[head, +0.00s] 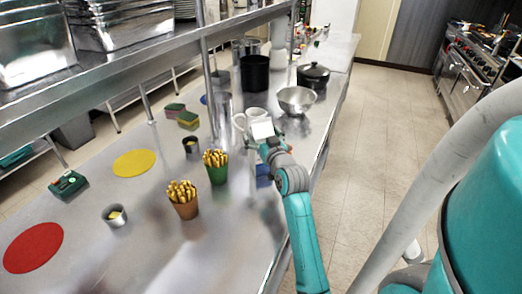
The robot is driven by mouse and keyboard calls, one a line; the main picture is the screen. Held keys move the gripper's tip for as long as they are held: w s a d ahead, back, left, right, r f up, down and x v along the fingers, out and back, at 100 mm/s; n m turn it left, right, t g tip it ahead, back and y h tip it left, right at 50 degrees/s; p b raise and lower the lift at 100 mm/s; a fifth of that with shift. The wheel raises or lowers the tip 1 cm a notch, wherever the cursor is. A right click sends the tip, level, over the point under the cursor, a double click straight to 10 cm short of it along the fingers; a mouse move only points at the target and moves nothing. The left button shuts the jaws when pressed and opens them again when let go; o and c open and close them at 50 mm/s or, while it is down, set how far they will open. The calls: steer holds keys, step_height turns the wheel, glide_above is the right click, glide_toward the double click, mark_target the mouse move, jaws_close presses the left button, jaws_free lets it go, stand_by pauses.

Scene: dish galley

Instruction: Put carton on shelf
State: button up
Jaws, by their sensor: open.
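A blue and white boxy thing, seemingly the carton (263,171), stands on the steel counter. My arm and gripper cover much of it. My gripper (264,142) is open at its upper part, with a white block-like shape (262,129) at its far end. I cannot tell whether that shape belongs to the carton, or whether the jaws touch the carton. The steel shelf (150,72) runs above the counter's left side and holds metal pans and a stack of plates.
Cups of fries (183,199) (216,166) stand left of my gripper, and a white jug (243,121) is close behind it. A steel bowl (296,100), black pot (255,73) and lidded pot (313,75) stand farther back. Shelf posts (209,85) rise from the counter.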

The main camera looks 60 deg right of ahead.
steer(key=shift+c, duration=0.3)
steer(key=c, duration=1.6)
steer(key=shift+r, duration=0.1)
steer(key=shift+c, duration=1)
